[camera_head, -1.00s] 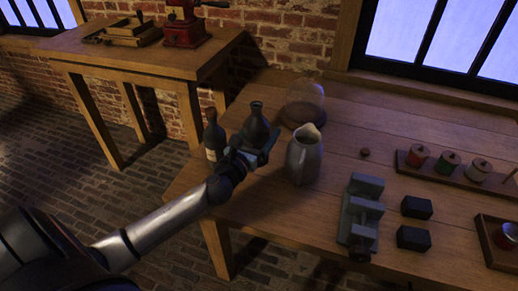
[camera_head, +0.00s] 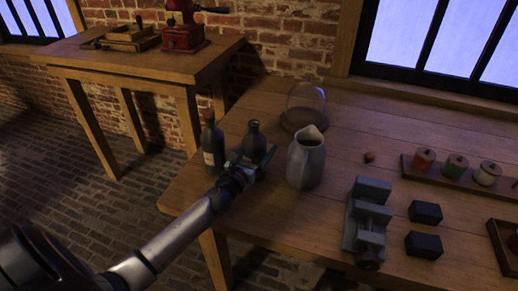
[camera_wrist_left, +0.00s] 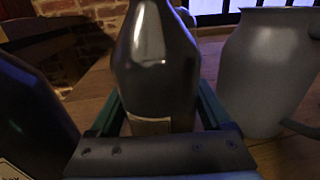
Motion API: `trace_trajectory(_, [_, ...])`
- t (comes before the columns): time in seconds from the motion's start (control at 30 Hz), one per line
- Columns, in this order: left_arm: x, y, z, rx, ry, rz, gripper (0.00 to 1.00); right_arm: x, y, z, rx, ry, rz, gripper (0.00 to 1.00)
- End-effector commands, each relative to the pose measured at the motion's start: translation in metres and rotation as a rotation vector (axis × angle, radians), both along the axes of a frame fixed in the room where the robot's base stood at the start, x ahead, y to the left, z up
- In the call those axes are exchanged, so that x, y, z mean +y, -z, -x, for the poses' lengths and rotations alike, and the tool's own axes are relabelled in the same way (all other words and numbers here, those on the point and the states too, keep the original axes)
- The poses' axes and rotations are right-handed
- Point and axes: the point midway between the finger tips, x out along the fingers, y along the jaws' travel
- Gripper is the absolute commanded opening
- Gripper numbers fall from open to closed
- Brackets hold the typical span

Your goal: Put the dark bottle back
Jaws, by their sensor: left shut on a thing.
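The dark bottle (camera_head: 254,142) stands roughly upright in my left gripper (camera_head: 256,160), near the left end of the wooden table. In the left wrist view the dark bottle (camera_wrist_left: 157,65) is between the two fingers (camera_wrist_left: 158,118), with a pale label low on its side. The gripper is shut on it. The bottle's base is hidden, so I cannot tell whether it touches the table. A second dark bottle (camera_head: 212,145) with a pale label stands just left of it. My right gripper is not in view.
A grey jug (camera_head: 306,160) stands close to the right of the held bottle. A glass dome (camera_head: 305,105) is behind. A grey vise (camera_head: 366,222), dark blocks (camera_head: 425,212) and a rack of jars (camera_head: 455,168) lie further right. The table's left edge is near.

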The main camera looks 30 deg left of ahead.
Motion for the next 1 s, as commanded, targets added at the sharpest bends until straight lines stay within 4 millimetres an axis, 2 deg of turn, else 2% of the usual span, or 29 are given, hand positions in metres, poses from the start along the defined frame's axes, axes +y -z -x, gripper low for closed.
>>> trace_trajectory(0.07, [0.0, 0.002, 0.0, -0.002, 0.0, -0.001, 0.0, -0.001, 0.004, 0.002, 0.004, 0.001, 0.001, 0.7])
trace_trajectory(0.1, [0.0, 0.003, 0.0, 0.0, 0.0, -0.001, 0.84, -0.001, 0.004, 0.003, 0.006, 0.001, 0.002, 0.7])
trace_trajectory(0.23, [0.0, 0.002, 0.0, 0.0, 0.0, -0.001, 0.98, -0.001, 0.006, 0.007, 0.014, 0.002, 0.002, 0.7])
trace_trajectory(0.57, [0.0, -0.002, 0.0, 0.0, 0.0, 0.0, 1.0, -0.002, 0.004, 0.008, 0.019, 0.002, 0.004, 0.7])
trace_trajectory(0.63, [-0.001, 0.0, 0.006, 0.002, 0.0, 0.0, 1.0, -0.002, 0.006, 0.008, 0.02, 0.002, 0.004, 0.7])
trace_trajectory(0.77, [-0.002, 0.001, 0.024, 0.003, 0.0, -0.001, 1.0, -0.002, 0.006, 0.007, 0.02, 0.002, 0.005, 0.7])
trace_trajectory(1.0, [-0.008, 0.002, 0.069, 0.004, 0.0, 0.001, 1.0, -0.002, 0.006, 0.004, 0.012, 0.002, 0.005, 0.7])
